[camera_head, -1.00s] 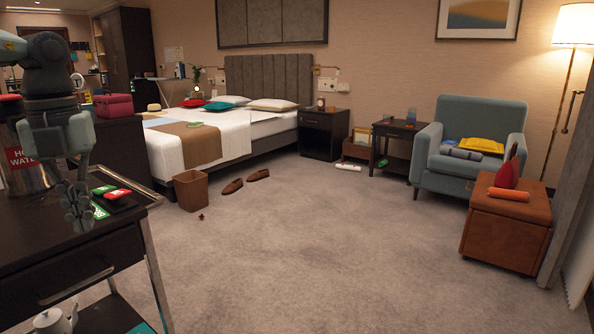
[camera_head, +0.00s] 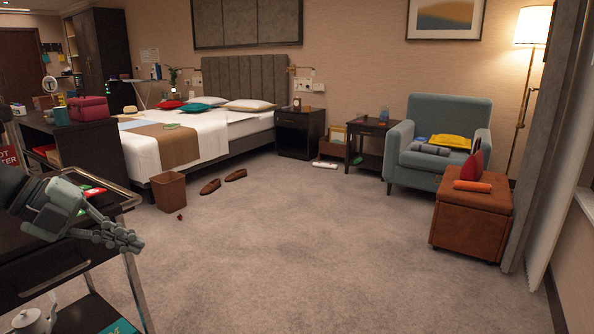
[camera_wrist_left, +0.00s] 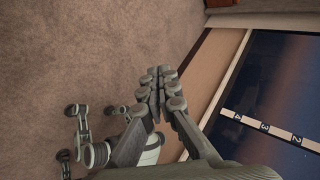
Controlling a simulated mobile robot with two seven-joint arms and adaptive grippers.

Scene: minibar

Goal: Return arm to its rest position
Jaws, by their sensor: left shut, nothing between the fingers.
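My left gripper (camera_head: 124,238) comes in from the left in the head view, in front of the dark cart and pointing right. It is shut and empty, with its fingertips over open carpet. In the left wrist view its fingers (camera_wrist_left: 160,88) are together with nothing between them. My right gripper is not clearly in view.
The dark cart (camera_head: 62,268) with metal legs stands at the left. A teapot (camera_head: 36,318) sits on its lower shelf. The middle floor is clear.

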